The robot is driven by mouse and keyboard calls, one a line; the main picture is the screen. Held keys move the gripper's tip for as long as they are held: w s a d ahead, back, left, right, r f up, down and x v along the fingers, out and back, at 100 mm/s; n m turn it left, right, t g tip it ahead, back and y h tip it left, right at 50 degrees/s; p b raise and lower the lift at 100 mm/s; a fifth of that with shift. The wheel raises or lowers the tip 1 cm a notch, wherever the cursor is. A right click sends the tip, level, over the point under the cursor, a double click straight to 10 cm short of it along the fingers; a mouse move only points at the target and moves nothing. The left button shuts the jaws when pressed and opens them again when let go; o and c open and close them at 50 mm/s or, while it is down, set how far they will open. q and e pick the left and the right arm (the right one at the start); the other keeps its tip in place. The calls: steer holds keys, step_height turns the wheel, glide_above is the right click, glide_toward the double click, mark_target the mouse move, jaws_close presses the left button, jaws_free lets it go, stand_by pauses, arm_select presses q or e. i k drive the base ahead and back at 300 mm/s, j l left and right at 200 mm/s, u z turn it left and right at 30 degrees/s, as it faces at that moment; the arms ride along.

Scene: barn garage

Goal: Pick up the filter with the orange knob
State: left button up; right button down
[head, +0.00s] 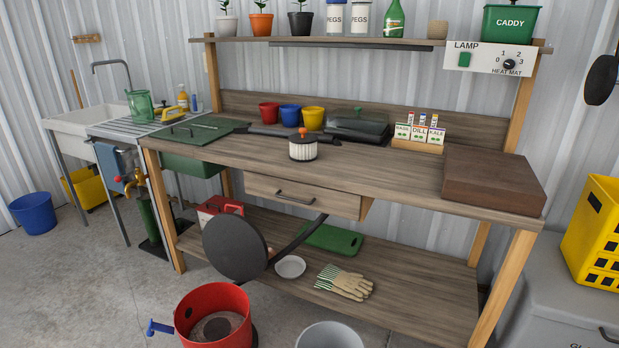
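The filter (303,150) stands upright on the wooden workbench (400,176), near the middle of its top. It is a short round piece with a white pleated side, a dark top and a small orange knob (303,132). Nothing is holding it. Neither of my grippers shows in the head view.
Behind the filter are red, blue and yellow pots (313,118) and a dark covered tray (358,128). A seed packet box (418,138) and a brown block (493,180) stand to the right. A green mat (197,131) lies left. The bench top just right of the filter is clear.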

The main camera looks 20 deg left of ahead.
mark_target(303, 145)
steer(key=i+j+z, duration=0.1)
steer(key=j, duration=0.2)
steer(key=i+j, duration=0.2)
steer(key=j, duration=0.15)
steer(key=i+j+z, duration=0.15)
steer(key=j, duration=0.15)
steer(key=i+j+z, duration=0.1)
steer(key=j, duration=0.25)
steer(key=i, duration=0.05)
